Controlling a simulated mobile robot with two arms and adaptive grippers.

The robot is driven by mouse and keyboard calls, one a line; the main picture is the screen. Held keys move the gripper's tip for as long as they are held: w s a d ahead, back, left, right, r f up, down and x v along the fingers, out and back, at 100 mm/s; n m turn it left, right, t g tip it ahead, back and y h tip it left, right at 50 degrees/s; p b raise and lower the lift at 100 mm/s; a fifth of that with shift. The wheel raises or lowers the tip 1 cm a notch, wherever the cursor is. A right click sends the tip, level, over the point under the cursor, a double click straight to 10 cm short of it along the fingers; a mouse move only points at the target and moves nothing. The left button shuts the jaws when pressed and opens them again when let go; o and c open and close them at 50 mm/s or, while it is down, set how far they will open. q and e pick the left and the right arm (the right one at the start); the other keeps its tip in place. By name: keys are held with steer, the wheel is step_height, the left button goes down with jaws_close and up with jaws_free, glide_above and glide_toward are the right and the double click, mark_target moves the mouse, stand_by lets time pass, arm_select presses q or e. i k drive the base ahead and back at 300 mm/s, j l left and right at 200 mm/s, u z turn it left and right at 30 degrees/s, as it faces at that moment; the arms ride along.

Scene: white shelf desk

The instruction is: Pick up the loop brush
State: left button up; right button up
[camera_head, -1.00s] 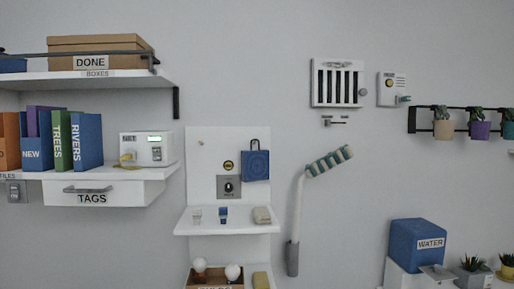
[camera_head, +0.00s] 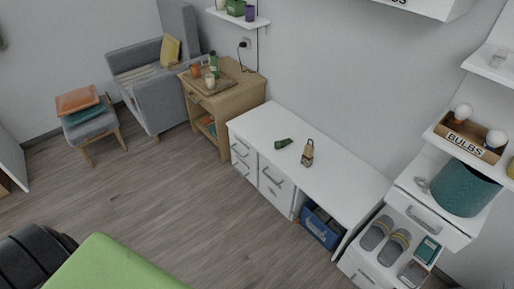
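A small tan item with a darker band and a narrow top (camera_head: 308,153) stands on the white low desk (camera_head: 340,171). It looks like the loop brush, but it is too small to be sure. A small dark green item (camera_head: 283,143) lies to its left on the same top, apart from it. Neither of my grippers is in view.
A wooden side table (camera_head: 232,92) with a tray and bottle stands left of the desk, beside a grey armchair (camera_head: 150,100). Drawers with slippers (camera_head: 387,238) stand at the right. A green surface (camera_head: 115,265) fills the bottom left. Wood floor between is open.

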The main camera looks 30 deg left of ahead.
mark_target(307, 157)
steer(key=u, duration=0.35)
steer(key=i+l+z, duration=0.3)
steer(key=l, duration=0.3)
steer(key=i+l+z, duration=0.3)
steer(key=i+l, duration=0.15)
